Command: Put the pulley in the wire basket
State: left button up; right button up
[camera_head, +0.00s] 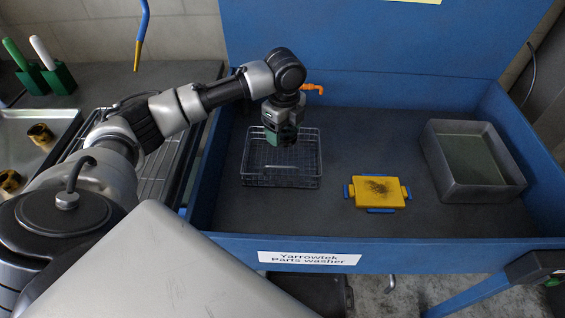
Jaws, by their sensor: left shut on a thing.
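The wire basket (249,178) stands in the left part of the blue parts washer. My left gripper (281,140) points down over the back part of the basket, with its green fingers at or just above the rim level. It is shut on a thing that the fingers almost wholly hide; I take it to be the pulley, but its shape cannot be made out. Whether it touches the basket floor cannot be told. A dark part of my right arm shows at the lower right edge, with a bit of green cut off by the picture edge.
A grey metal tank (484,190) stands farther right. An orange spout (312,88) is behind my gripper. Brass-coloured parts (41,135) lie in a tray at the left.

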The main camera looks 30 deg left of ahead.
pick_arm(q)
jog(key=shift+w+a+m, duration=0.25)
jog(key=shift+a+m, duration=0.05)
jog(key=shift+m, duration=0.1)
jog(key=shift+a+f, duration=0.1)
jog(key=shift+f, duration=0.1)
send_over(282, 161)
notch_tip(282, 161, down, 4)
jog(key=shift+w+f, duration=0.15)
jog(key=shift+f, duration=0.1)
notch_tip(282, 161, down, 5)
jog(key=shift+r+b, duration=0.1)
jog(key=shift+b, duration=0.25)
jog(key=o, duration=1.2)
